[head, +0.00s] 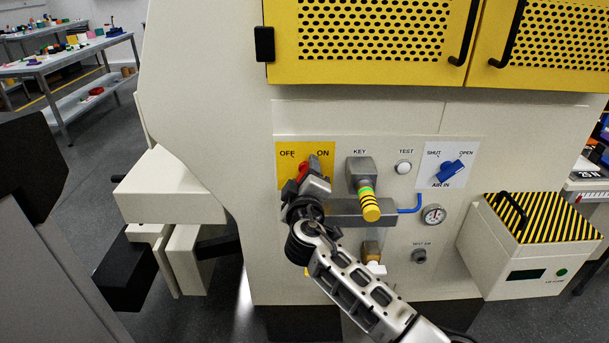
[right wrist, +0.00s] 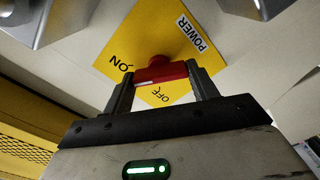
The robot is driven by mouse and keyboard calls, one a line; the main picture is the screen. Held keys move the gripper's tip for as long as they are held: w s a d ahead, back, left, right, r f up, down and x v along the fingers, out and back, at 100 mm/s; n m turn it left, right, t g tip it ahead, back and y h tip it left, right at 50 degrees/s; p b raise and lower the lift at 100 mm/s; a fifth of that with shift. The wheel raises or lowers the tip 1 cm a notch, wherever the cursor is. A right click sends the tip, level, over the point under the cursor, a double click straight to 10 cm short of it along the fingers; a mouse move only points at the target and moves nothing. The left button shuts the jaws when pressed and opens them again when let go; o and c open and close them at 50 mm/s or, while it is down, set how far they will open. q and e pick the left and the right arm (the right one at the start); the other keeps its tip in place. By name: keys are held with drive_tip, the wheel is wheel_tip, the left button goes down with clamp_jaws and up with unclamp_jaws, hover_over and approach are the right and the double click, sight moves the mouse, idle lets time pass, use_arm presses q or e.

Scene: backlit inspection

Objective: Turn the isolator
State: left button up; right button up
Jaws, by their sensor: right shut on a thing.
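The isolator is a red handle (head: 303,171) on a yellow plate (head: 284,152) marked OFF at left and ON at right. In the right wrist view the red handle (right wrist: 160,73) lies between the two dark fingers, on the plate (right wrist: 143,45) that also reads POWER. My right gripper (head: 312,176) is shut on the handle, one finger at each end in the wrist view (right wrist: 161,82). The gripper covers much of the handle in the head view, so I cannot tell exactly which mark it points to. My left gripper is not in view.
Right of the isolator are a KEY switch (head: 360,170) with a striped yellow-green grip (head: 370,207), a white TEST button (head: 404,167), a blue AIR IN valve (head: 450,170) and a gauge (head: 434,214). A striped-lid box (head: 525,262) stands at right. Yellow perforated doors (head: 375,35) are above.

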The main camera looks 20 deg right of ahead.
drive_tip(key=n+p, duration=0.1)
drive_tip(key=n, duration=0.3)
drive_tip(key=shift+n, duration=0.3)
drive_tip(key=n+p, duration=0.1)
drive_tip(key=n, duration=0.2)
drive_tip(key=shift+n, duration=0.4)
drive_tip(key=shift+n+p, duration=0.55)
drive_tip(key=shift+n, duration=0.35)
drive_tip(key=shift+n+p, duration=0.35)
drive_tip(key=shift+n, duration=0.45)
drive_tip(key=shift+f+n+p, duration=0.1)
drive_tip(key=shift+n+p, duration=0.35)
drive_tip(key=shift+n, duration=0.55)
drive_tip(key=shift+f+n, duration=0.1)
drive_tip(key=shift+n, duration=0.6)
use_arm(q)
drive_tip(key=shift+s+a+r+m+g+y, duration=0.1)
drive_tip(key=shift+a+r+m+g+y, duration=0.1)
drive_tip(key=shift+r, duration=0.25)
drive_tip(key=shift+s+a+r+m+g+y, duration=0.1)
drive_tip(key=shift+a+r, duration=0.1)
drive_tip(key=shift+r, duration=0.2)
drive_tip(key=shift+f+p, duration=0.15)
drive_tip(key=shift+p, duration=0.15)
